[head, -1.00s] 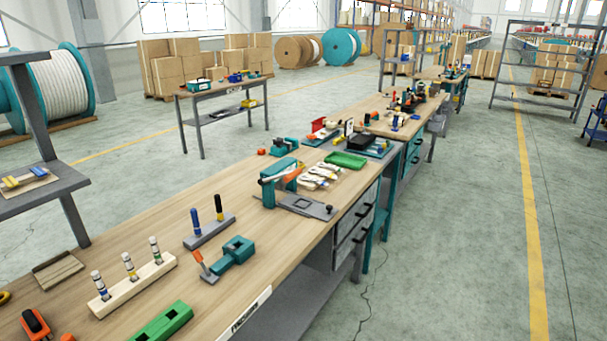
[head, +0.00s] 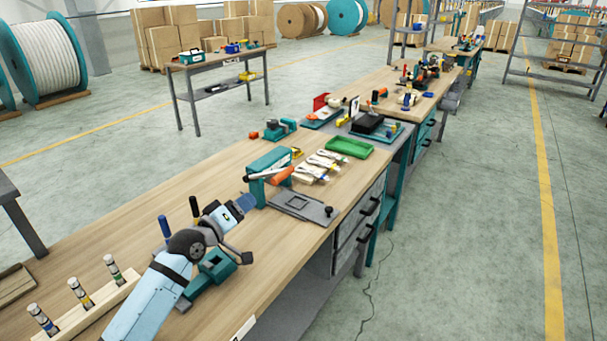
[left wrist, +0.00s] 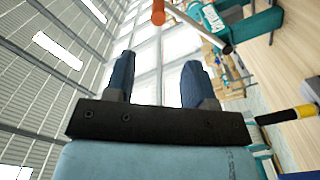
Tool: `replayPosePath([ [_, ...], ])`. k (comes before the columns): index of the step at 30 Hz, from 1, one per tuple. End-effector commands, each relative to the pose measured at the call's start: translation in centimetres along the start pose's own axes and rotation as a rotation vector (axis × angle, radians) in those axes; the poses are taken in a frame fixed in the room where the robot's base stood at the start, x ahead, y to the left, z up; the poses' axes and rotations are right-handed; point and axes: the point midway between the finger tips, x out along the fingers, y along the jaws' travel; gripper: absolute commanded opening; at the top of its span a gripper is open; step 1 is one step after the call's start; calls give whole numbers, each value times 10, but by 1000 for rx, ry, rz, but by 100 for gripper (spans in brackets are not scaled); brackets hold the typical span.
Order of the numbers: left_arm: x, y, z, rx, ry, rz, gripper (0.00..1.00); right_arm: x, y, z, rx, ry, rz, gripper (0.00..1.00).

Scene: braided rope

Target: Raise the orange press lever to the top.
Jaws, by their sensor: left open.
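The teal press (head: 262,162) stands on the wooden bench, with a pale bar (head: 264,174) across its front and the orange lever (head: 282,175) beside it, angled low. In the left wrist view, part of the teal press (left wrist: 262,24) shows at upper right, with a grey bar and an orange end piece (left wrist: 158,12) ahead of the fingers. My left gripper (head: 245,202) is just in front of the press, apart from the lever. Its two blue fingers (left wrist: 158,82) are spread with nothing between them. My right gripper is not in view.
A grey plate with a black knob (head: 305,207) lies right of the press.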

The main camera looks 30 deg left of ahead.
Motion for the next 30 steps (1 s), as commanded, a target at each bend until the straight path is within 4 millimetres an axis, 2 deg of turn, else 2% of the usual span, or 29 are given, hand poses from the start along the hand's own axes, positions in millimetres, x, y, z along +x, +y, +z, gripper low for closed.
replayPosePath([
  [5,16,2,-4,-5,4,2,50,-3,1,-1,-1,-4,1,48],
  [15,87,3,-4,-2,3,2,50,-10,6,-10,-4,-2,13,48],
  [21,120,1,-3,-2,2,1,50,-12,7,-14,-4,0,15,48],
  [25,132,1,-2,-1,2,1,50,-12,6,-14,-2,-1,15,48],
  [30,138,0,-2,-1,1,1,50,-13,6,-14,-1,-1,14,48],
])
